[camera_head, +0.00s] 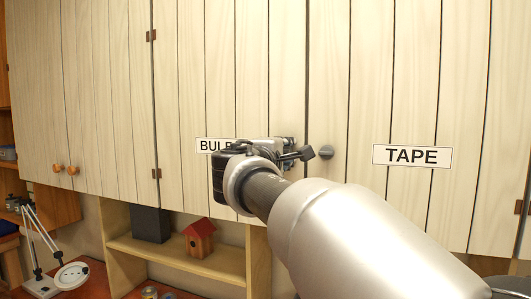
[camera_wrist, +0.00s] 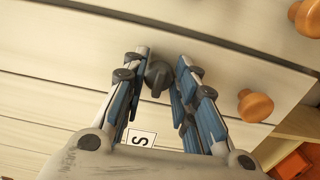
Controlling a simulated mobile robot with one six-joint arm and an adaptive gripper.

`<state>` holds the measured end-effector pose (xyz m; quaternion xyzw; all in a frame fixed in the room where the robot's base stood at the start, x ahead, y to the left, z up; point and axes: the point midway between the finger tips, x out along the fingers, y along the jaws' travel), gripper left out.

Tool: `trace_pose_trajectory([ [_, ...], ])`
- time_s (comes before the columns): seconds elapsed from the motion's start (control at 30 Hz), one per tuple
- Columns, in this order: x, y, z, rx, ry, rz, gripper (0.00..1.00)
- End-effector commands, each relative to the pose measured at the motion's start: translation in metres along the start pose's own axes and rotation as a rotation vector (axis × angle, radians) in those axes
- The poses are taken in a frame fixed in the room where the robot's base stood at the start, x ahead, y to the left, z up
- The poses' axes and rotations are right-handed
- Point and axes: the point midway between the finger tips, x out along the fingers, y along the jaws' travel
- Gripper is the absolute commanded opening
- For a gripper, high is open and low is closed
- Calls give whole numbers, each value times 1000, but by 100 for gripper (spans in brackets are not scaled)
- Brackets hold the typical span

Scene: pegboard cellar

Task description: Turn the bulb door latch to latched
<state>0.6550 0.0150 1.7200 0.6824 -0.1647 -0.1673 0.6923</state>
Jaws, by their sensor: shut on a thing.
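The bulb door (camera_head: 222,70) is pale planked wood and looks closed, with its label (camera_head: 214,146) partly hidden by my gripper. My gripper (camera_head: 285,150) is at the lower right part of this door, by the seam with the tape door. In the wrist view, a dark latch knob (camera_wrist: 158,77) sits between the blue-padded fingers of my gripper (camera_wrist: 163,60), which is shut on it. In the head view the gripper and arm hide most of the latch, so its turn angle cannot be told.
The tape door (camera_head: 420,90) with its label (camera_head: 412,156) and a round grey knob (camera_head: 325,152) is just right. Orange knobs (camera_wrist: 255,105) show in the wrist view. Below are a shelf (camera_head: 180,257) with a red birdhouse (camera_head: 199,238), and a lamp (camera_head: 70,275) at left.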

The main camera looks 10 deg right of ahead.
Motion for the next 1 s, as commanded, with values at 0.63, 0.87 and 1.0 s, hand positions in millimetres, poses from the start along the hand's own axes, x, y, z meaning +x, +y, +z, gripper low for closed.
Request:
trace_pose_trajectory([
  [0.63,0,0,0,-1,0,1,45],
  [0.87,-1,0,0,-1,0,0,45],
  [1.0,-11,0,-1,-1,2,0,45],
])
